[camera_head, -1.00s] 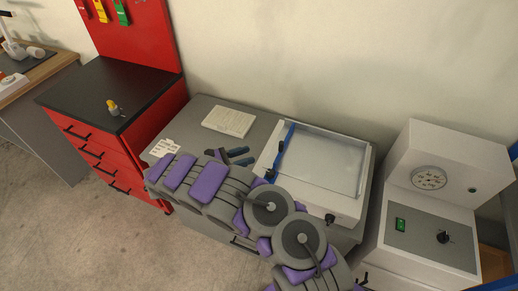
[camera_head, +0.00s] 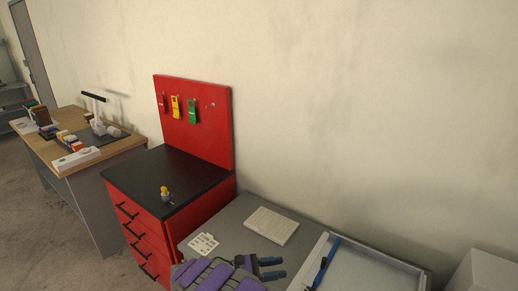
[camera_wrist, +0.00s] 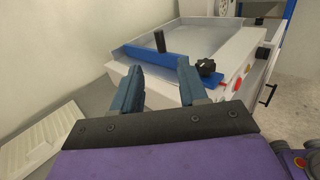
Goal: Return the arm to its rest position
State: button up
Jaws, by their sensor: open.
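My gripper (camera_head: 272,268) shows at the bottom of the head view, over the grey bench top (camera_head: 240,212). Its two blue fingers are apart with nothing between them. In the wrist view my gripper (camera_wrist: 158,80) points toward the white box former (camera_wrist: 215,40) with its blue bar (camera_wrist: 165,58) and black knobs. In the head view the box former (camera_head: 385,268) is at the lower right, beside the fingers and partly cut off by the frame. My purple and grey arm (camera_head: 215,276) is mostly below the picture's edge.
A white ribbed pad (camera_head: 271,225) and a white card (camera_head: 203,244) lie on the bench. A red drawer cabinet (camera_head: 160,232) with a black top stands left, with a red tag board (camera_head: 200,135) behind. A wooden desk (camera_head: 115,147) is farther left. Floor is clear in front.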

jog(key=s+d+r+m+g+y, duration=0.1)
jog(key=s+d+r+m+g, duration=0.15)
jog(key=d+r, duration=0.25)
jog(key=s+d+r+m+g, duration=0.1)
jog(key=d+r+m+g, duration=0.2)
jog(key=d+r, duration=0.3)
jog(key=s+d+r+m+g+y, duration=0.1)
jog(key=s+d+r+m+y, duration=0.25)
jog(key=s, duration=0.25)
jog(key=s+d+r+m+g+y, duration=0.2)
jog(key=s+d+r+m, duration=0.15)
jog(key=s, duration=0.25)
jog(key=s+r+m+y, duration=0.25)
jog(key=s+y, duration=0.25)
jog(key=s, duration=0.6)
jog(key=s+a+f+m+t+y, duration=0.2)
jog(key=s+a+m+t+y, duration=0.2)
jog(key=s+a, duration=0.6)
jog(key=s+y, duration=0.2)
jog(key=s, duration=0.1)
